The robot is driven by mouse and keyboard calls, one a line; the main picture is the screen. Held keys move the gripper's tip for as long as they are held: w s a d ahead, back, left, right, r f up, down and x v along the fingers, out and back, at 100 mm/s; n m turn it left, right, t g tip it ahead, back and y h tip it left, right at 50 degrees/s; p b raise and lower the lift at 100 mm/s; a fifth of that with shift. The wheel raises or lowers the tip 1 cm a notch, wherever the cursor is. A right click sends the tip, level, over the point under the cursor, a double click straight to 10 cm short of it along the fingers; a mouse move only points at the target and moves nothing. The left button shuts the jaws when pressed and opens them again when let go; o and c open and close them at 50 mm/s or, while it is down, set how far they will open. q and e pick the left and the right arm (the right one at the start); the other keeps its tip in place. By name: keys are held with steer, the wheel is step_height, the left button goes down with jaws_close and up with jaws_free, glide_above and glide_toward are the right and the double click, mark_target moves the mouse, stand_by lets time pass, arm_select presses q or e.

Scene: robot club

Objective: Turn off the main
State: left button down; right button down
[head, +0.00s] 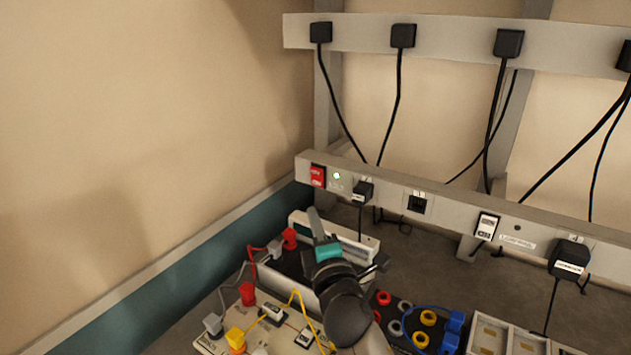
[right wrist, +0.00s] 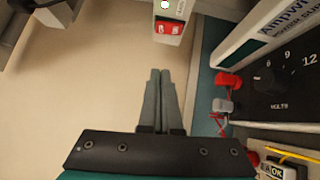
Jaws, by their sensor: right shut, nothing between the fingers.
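The red main switch (head: 317,176) sits at the left end of the lower white power rail (head: 455,213), with a small glowing whitish-green lamp (head: 336,175) just right of it. In the right wrist view, the red switch (right wrist: 167,28) is straight beyond my fingertips, with a gap to them. My right gripper (head: 315,212) is shut and empty, below the switch and apart from it. Its two fingers also show pressed together in the right wrist view (right wrist: 160,72). My left gripper is in neither view.
A black plug (head: 362,191) is beside the lamp; a white rocker switch (head: 486,227) and a labelled adapter (head: 568,258) are further right. A power supply with red and grey leads (head: 290,238) stands under my right gripper. Cables hang from the upper rail (head: 455,37).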

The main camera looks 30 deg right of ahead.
glide_toward(312, 172)
steer(key=w+a, duration=0.2)
steer(key=w, duration=0.2)
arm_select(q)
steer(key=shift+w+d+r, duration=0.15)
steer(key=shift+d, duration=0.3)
arm_select(e)
steer(key=shift+w+d+r, duration=0.15)
steer(key=shift+w+d, duration=0.3)
steer(key=shift+d, duration=0.35)
steer(key=shift+w+d+r, duration=0.15)
steer(key=shift+w+d, duration=0.35)
steer(key=shift+d, duration=0.3)
steer(key=p, duration=0.2)
steer(key=shift+w+d+r+m+p, duration=0.15)
steer(key=shift+d+r+m+p, duration=0.05)
steer(key=shift+r+m+p, duration=0.15)
steer(key=shift+f+b, duration=0.25)
steer(key=shift+b, duration=0.05)
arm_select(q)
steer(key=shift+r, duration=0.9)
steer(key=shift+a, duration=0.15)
arm_select(e)
steer(key=shift+g, duration=0.3)
